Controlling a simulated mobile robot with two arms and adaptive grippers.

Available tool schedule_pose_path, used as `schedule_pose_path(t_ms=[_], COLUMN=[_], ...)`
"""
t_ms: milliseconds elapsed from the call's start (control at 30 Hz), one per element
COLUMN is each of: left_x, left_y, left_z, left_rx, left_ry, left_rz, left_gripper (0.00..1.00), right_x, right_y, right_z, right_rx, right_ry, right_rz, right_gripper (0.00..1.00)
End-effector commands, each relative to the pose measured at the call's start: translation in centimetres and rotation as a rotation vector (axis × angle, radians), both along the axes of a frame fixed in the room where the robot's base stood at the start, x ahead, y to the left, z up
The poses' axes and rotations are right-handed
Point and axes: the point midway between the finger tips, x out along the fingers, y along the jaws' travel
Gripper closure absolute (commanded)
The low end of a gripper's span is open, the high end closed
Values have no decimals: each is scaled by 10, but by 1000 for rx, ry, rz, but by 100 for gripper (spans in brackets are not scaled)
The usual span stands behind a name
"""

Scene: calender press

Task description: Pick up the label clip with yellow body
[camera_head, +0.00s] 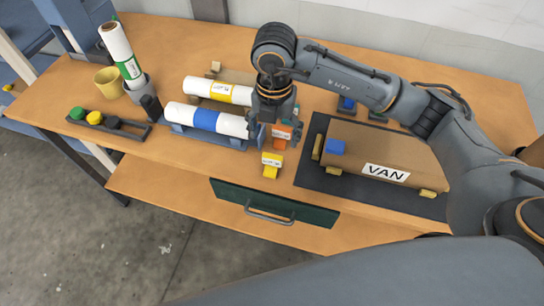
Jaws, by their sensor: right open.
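The yellow clip appears clear of the fingers. My left gripper is not in view.
Left of my gripper, white rolls with a yellow band (218,90) and a blue band (205,120) lie in a cradle. A cardboard parcel marked VAN (400,150) lies on a dark mat (310,165) at right.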

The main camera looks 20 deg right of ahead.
Motion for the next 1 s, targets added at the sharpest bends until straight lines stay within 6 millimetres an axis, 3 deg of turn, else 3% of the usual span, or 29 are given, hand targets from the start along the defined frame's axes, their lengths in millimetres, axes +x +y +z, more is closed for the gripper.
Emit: schedule_pose_path(t_ms=[200,467,700,1000], left_x=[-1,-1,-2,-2], left_y=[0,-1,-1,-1], left_z=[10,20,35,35], left_rx=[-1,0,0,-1], left_ry=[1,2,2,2], left_rz=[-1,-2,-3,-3], left_gripper=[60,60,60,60], right_x=[-1,0,1,2], right_y=[0,1,3,3], right_z=[-36,-55,-90,-99], right_rx=[1,2,4,4], right_ry=[4,3,4,0], right_rz=[0,2,1,3], right_gripper=[23,23,23,23])
